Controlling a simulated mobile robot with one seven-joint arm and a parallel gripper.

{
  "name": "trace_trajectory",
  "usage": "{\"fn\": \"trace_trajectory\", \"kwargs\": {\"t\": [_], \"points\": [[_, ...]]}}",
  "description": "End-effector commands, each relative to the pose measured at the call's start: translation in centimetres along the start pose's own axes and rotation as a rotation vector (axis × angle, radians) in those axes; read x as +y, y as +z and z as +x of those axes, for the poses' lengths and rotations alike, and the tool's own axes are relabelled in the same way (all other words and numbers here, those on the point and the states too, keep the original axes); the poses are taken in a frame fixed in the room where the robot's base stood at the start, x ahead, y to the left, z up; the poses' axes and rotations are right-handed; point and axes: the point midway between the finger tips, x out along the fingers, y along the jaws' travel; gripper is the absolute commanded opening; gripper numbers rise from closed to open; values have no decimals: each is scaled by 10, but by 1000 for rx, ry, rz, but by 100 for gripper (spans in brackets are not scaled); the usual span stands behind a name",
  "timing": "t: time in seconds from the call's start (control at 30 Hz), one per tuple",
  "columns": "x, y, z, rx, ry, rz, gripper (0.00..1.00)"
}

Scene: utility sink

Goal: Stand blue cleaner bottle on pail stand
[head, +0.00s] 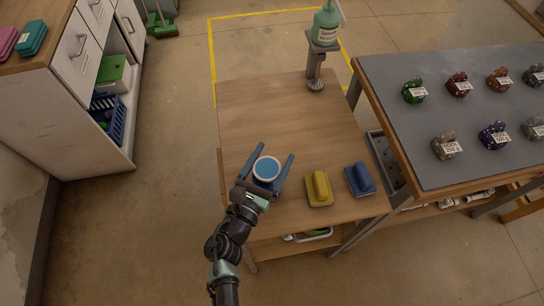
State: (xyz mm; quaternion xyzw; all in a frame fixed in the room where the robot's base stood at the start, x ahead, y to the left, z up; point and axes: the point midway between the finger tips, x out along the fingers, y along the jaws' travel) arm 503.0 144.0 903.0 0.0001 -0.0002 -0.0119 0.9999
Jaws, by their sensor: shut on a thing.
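My gripper (267,165) is over the near left part of the wooden table, its two fingers on either side of a round blue thing with a pale rim (266,169). I see this thing mostly from above; its label and lower part are hidden, so I cannot tell if it is the blue cleaner bottle. A green bottle with a white label (325,27) stands upright on a grey post-like stand (315,65) at the table's far edge. I cannot tell which thing is the pail stand.
A yellow brush or block (319,188) and a blue one (360,179) lie right of my gripper. The wooden table's (260,110) middle is clear. A grey-topped table (400,75) with several labelled items is at right. White drawers (95,45) stand at left.

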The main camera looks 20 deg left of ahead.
Motion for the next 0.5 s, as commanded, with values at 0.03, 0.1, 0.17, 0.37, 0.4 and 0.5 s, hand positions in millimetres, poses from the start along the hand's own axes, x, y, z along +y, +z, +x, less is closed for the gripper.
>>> {"fn": "trace_trajectory", "kwargs": {"t": [0.03, 0.1, 0.17, 0.37, 0.4, 0.5], "points": [[0, -1, 0, -3, 0, 1, 0], [0, -4, 0, -3, 0, 1, 0], [0, -3, 0, 1, 0, 0, 91], [0, -3, 0, 1, 0, -1, 100], [0, -3, 0, 1, 0, -1, 100], [0, -1, 0, 1, 0, -1, 100]]}}
